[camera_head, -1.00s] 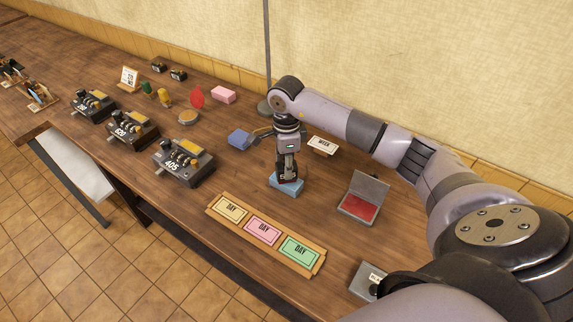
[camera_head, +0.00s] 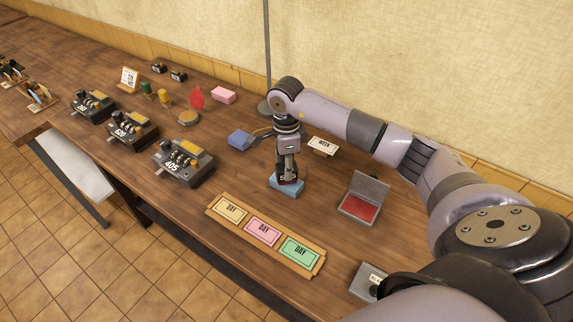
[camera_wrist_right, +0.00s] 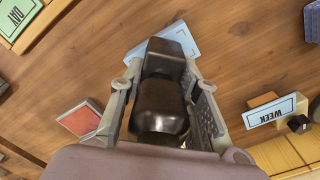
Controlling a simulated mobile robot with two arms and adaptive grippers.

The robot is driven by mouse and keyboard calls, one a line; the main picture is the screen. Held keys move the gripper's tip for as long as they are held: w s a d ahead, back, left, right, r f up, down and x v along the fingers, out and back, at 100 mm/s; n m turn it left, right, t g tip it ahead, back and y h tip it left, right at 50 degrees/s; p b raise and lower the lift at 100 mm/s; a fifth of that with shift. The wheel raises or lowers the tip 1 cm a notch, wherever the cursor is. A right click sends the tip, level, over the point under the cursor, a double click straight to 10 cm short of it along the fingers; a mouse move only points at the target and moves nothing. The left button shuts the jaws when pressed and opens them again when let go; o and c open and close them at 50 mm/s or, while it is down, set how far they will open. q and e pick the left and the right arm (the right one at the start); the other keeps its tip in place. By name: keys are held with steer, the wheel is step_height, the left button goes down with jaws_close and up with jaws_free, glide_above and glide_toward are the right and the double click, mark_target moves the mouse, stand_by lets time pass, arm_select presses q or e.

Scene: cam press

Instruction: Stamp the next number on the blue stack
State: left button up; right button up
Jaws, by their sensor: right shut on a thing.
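My right gripper (camera_head: 287,172) points straight down and is shut on a dark stamp (camera_wrist_right: 160,97), which has a rounded handle in the right wrist view. The stamp is over the light blue stack (camera_head: 287,189). In the head view its bottom end looks to be at the top of the stack, but I cannot tell whether it presses on it. The blue stack also shows past the stamp in the right wrist view (camera_wrist_right: 182,32), with the stamp hiding part of it. My left gripper is not in view.
An open ink pad (camera_head: 360,208) with red inside lies right of the stack. A wooden rack (camera_head: 216,213) with DAY cards is in front. Several numbered machines (camera_head: 184,162) stand left. A WEEK card (camera_head: 323,145) and a blue block (camera_head: 240,139) are behind.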

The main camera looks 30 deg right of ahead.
steer(key=shift+w+r+p, duration=0.1)
steer(key=shift+r+p, duration=0.3)
steer(key=shift+r, duration=0.4)
steer(key=shift+r+p, duration=1.35)
steer(key=shift+r, duration=1.35)
